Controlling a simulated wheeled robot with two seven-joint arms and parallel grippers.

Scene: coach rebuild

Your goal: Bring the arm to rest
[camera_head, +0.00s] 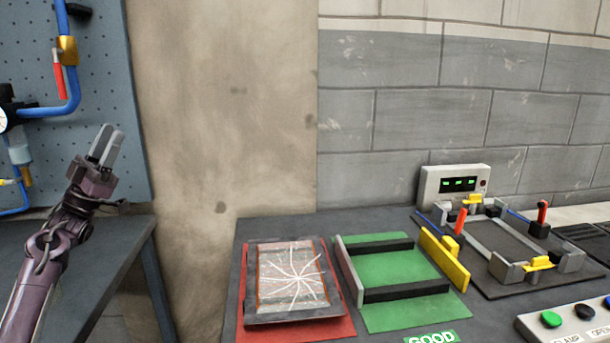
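My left arm comes in at the lower left, and its gripper (105,146) is raised in front of the pegboard's lower right part. My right gripper is not in view.
A cracked glass pane (290,276) in a dark frame lies on a red mat (303,331). Beside it are an empty green mat (402,281) with dark rails and a clamp fixture (508,242). A blue pipe (72,88) runs on the pegboard (105,60). A button box (570,323) stands lower right.

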